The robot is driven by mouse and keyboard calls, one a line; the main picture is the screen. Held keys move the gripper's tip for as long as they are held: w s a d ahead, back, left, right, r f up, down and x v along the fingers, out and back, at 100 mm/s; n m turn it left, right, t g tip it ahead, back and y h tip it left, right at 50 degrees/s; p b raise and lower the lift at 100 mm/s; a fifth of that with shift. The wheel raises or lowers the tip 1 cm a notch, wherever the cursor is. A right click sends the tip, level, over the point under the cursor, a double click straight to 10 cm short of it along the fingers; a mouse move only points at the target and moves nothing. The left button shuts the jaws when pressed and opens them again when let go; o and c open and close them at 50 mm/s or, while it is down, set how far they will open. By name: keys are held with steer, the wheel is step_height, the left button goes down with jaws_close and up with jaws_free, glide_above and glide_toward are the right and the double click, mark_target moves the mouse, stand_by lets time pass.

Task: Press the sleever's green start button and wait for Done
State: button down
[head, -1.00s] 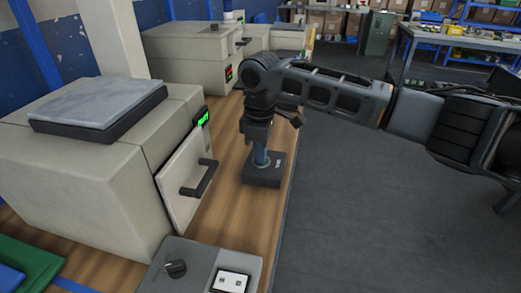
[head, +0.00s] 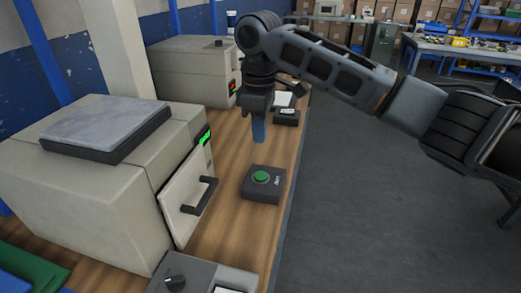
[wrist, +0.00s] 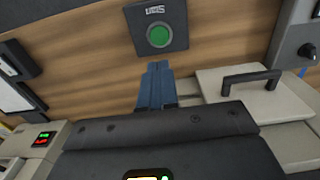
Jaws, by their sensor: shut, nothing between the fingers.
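The green start button (head: 261,177) sits on a dark button box (head: 263,195) on the wooden bench. It also shows in the wrist view (wrist: 159,36). My gripper (head: 259,132) is shut and empty, its blue fingers pointing down above and a little behind the button, apart from it. The blue fingers (wrist: 156,85) also show in the wrist view below the box. The display's text is too small to read.
A grey scale-like plate (head: 105,127) lies on top of the sleever. A control box with a knob (head: 174,282) is at the front. A second beige machine (head: 190,70) with a red display stands behind. Open floor lies right of the bench.

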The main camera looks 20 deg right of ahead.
steer(key=shift+r, duration=1.1)
